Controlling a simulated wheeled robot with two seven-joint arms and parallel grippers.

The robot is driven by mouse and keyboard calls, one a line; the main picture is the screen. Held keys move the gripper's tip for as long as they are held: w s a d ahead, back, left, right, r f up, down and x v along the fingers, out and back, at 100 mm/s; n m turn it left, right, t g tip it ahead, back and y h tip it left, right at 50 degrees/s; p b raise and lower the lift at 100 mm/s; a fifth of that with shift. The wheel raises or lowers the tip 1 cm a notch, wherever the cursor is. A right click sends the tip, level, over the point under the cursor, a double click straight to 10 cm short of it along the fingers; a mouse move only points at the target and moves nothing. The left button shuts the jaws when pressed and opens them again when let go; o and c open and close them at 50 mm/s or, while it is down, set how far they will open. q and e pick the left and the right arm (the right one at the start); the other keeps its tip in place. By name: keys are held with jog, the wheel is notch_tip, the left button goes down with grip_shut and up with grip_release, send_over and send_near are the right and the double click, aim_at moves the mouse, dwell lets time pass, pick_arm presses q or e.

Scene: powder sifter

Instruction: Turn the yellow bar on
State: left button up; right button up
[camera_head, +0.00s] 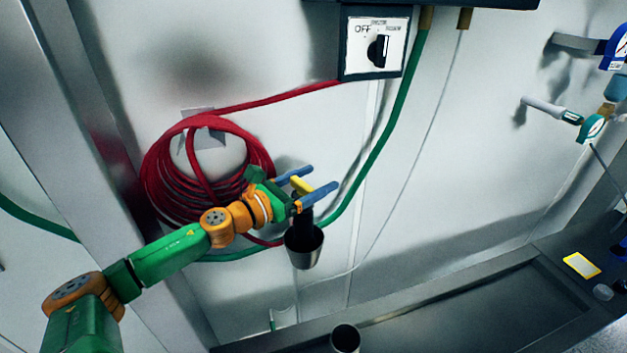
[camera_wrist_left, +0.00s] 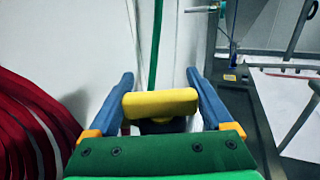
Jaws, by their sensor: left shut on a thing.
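The yellow bar (camera_head: 302,186) shows between the blue fingers of my left gripper (camera_head: 324,177) in the head view. In the left wrist view the yellow bar (camera_wrist_left: 160,103) lies crosswise between the two fingers of my left gripper (camera_wrist_left: 160,75), close to the green palm, with a dark part under it. My left gripper is shut on the bar. A dark stem and a metal cup-shaped outlet (camera_head: 304,250) hang below the bar. The right gripper is not in view.
A coiled red hose (camera_head: 165,170) hangs on the wall just behind my left arm. A switch box (camera_head: 376,45) marked OFF is above. A green hose (camera_head: 385,150) runs down the wall. A cup (camera_head: 345,337) stands below, beside a metal trough (camera_head: 480,300).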

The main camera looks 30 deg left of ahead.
aim_at(299, 189)
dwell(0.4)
pick_arm(q)
jog(key=o, duration=1.1)
jog(key=shift+o, duration=0.2)
jog(key=shift+s+a+f+b, duration=0.2)
jog(key=shift+s+f+b, duration=0.05)
jog(key=shift+s+b, duration=0.15)
jog(key=shift+s+a+b, duration=0.1)
jog(key=shift+s+b, duration=0.5)
jog(key=shift+s, duration=0.15)
jog(key=shift+s+a+r, duration=0.1)
jog(key=shift+s, duration=0.25)
jog(key=shift+s+a, duration=0.2)
jog(key=shift+s, duration=0.45)
jog(key=shift+p+v, duration=0.35)
jog(key=shift+v, duration=0.45)
jog(key=shift+s+a+r, duration=0.15)
jog(key=shift+s+a, duration=0.05)
jog(key=shift+s, duration=0.35)
